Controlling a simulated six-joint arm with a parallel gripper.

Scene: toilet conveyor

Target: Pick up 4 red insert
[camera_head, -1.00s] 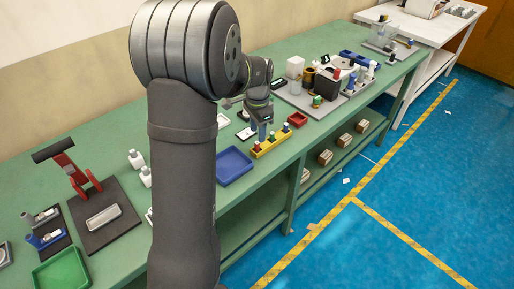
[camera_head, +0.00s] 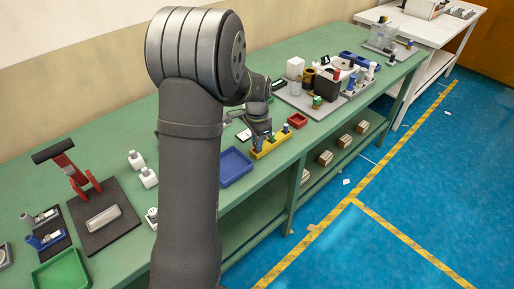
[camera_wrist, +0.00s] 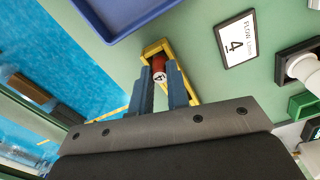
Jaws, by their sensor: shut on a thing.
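A red insert (camera_wrist: 157,65) with a white top marked "4" sits between my fingers in the wrist view. My gripper (camera_wrist: 160,80) is shut on it. The insert is at the yellow tray (camera_wrist: 190,88); I cannot tell whether it still rests in it. In the head view my gripper (camera_head: 259,146) is down at the left part of the yellow tray (camera_head: 283,143), and the red insert is hidden there. Another small insert shows at the tray's right end.
A blue tray (camera_head: 236,166) lies left of the yellow tray, and a small red tray (camera_head: 297,120) lies to its right. A white card marked "4" (camera_wrist: 237,39) lies beside the yellow tray. The bench's front edge is close by.

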